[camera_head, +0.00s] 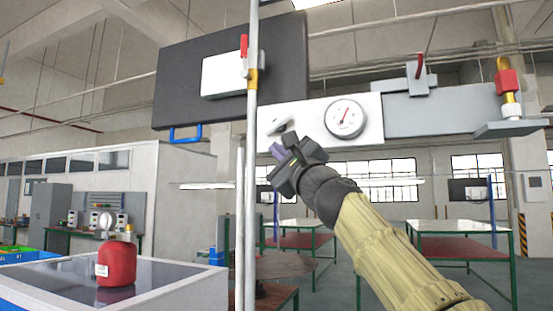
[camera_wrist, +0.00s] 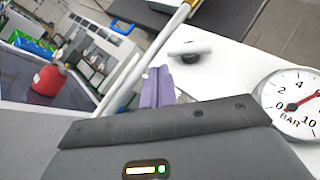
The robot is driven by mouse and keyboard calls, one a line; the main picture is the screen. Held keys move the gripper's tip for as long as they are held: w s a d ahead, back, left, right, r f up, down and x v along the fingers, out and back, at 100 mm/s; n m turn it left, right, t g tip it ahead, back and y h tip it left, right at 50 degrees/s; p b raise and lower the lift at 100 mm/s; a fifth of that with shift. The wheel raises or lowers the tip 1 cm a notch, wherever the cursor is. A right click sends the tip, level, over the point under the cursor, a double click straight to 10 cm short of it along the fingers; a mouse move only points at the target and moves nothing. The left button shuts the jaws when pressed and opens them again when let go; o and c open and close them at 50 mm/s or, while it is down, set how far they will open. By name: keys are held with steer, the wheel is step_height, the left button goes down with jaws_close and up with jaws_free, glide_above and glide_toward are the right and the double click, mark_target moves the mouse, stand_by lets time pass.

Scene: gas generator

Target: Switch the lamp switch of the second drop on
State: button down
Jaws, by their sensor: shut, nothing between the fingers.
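A white panel (camera_head: 367,105) with a round pressure gauge (camera_head: 345,118) is fixed ahead of me. A small dark knob with a pale lever-like bar (camera_head: 279,124) is at the panel's left end. In the wrist view the knob (camera_wrist: 190,55) is just beyond and right of my fingertips, and the gauge (camera_wrist: 293,103) is at the right edge. I cannot tell whether this knob is the lamp switch or which way it is set. My gripper (camera_head: 276,149) is shut and empty, its purple fingers (camera_wrist: 157,86) just below the knob, seemingly apart from it.
A vertical pipe (camera_head: 249,200) with a red-handled valve (camera_head: 244,46) stands close left of my gripper. A dark board (camera_head: 180,85) with a blue handle (camera_head: 185,134) is above left. A grey shelf with a red-and-brass valve (camera_head: 508,84) is right. A red canister (camera_head: 116,264) stands lower left.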

steer(key=b+v, duration=0.6)
steer(key=v, duration=0.2)
stand_by(0.5)
steer(key=shift+s+d+f, duration=0.1)
steer(key=shift+d, duration=0.1)
